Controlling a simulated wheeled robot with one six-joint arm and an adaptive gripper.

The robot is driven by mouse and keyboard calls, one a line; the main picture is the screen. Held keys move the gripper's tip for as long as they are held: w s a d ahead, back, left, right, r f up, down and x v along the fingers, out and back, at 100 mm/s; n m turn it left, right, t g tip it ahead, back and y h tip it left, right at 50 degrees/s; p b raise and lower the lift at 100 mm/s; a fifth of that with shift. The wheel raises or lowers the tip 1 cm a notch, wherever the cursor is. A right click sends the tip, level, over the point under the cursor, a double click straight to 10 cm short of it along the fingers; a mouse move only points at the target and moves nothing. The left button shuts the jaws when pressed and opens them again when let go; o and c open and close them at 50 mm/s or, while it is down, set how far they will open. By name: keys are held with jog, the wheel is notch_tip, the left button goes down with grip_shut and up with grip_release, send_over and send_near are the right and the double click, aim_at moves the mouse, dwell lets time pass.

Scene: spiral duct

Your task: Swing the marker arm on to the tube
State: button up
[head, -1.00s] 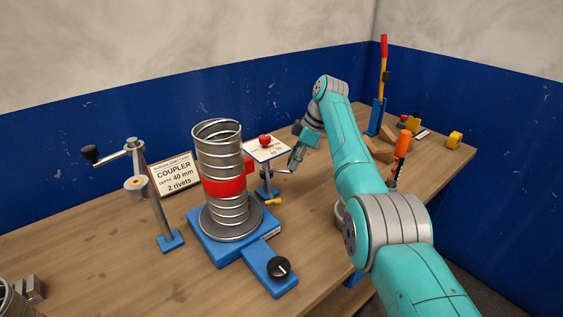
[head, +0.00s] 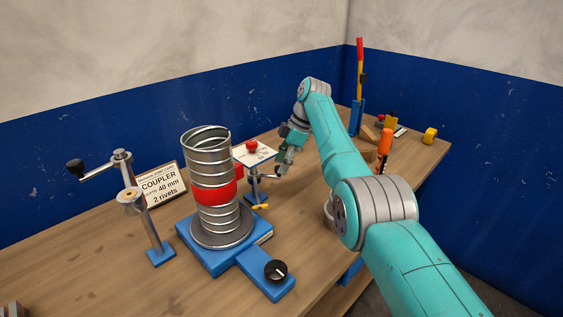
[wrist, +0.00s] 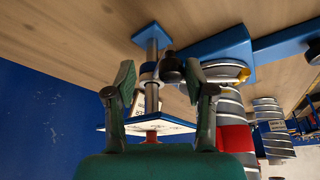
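The silver spiral tube (head: 208,155) with a red band (head: 213,193) stands upright on a blue base (head: 205,257). The marker stand (head: 254,185), a thin post with a red knob on top and a yellow tip (head: 261,207) low down, stands just right of the tube. My gripper (head: 281,170) is beside this stand, on the side away from the tube. In the wrist view, my open fingers (wrist: 159,78) have the post (wrist: 152,95) and a black knob (wrist: 171,70) between them in the picture. I cannot tell whether they touch the knob.
A crank stand (head: 147,215) and a coupler sign (head: 161,186) are left of the tube. A black dial (head: 276,270) sits on the base's front arm. A red-and-yellow lever (head: 360,75) and an orange-handled tool (head: 385,142) are at the right.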

jog(key=shift+r, duration=0.1)
jog(key=v, duration=0.7)
jog(key=shift+d+r, duration=0.1)
jog(key=shift+r, duration=0.05)
